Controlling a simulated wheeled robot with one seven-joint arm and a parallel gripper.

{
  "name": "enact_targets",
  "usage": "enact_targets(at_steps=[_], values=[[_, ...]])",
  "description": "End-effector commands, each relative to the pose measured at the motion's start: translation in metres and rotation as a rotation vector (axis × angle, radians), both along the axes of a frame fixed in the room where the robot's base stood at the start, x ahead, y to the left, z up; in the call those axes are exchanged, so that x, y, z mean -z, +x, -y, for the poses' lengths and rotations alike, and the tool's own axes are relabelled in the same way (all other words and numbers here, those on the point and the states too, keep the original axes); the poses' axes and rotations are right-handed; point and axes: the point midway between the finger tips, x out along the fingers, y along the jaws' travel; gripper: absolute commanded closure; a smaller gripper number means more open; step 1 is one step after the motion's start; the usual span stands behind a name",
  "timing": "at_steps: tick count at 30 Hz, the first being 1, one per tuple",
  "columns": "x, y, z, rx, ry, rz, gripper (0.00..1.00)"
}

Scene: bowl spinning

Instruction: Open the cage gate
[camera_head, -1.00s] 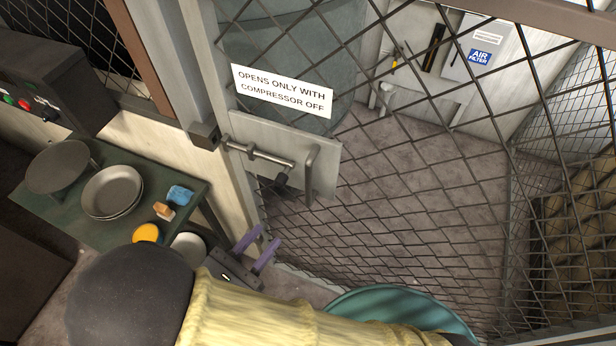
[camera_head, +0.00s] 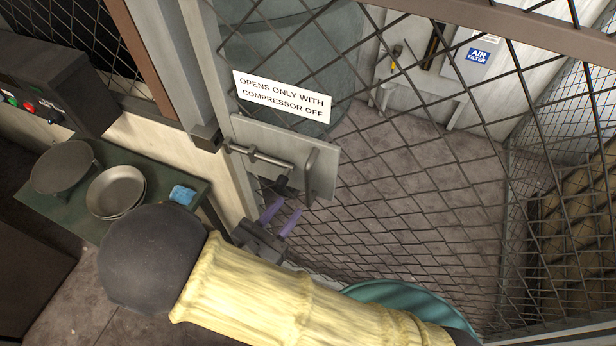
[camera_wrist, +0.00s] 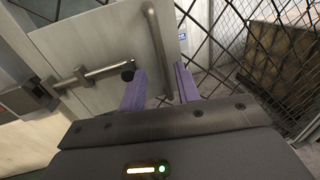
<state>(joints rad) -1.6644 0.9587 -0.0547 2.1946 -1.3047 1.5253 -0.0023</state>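The mesh cage gate (camera_head: 400,165) stands closed, with a grey plate (camera_head: 322,155) at its left edge. A sliding bolt (camera_head: 258,154) with a dark knob (camera_head: 283,184) lies across the plate; a bar handle (camera_head: 311,172) stands to its right. In the wrist view (camera_wrist: 160,70), the left finger overlaps the knob (camera_wrist: 128,73); contact is unclear. The handle (camera_wrist: 158,45) shows between the fingertips.
A sign (camera_head: 282,95) on the gate reads "opens only with compressor off". A control box (camera_head: 55,85) with buttons is at left. A green table (camera_head: 60,215) holds pans and a blue cloth. A teal round object (camera_head: 410,300) lies behind my arm.

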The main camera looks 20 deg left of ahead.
Motion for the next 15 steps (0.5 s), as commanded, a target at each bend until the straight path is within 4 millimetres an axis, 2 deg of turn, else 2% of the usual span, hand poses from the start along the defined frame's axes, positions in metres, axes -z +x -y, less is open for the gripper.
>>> enact_targets(at_steps=[9,15], values=[[-0.003,0.056,0.013,0.005,-0.002,0.001,0.67],[-0.002,0.084,0.018,0.002,-0.001,0.0,0.67]])
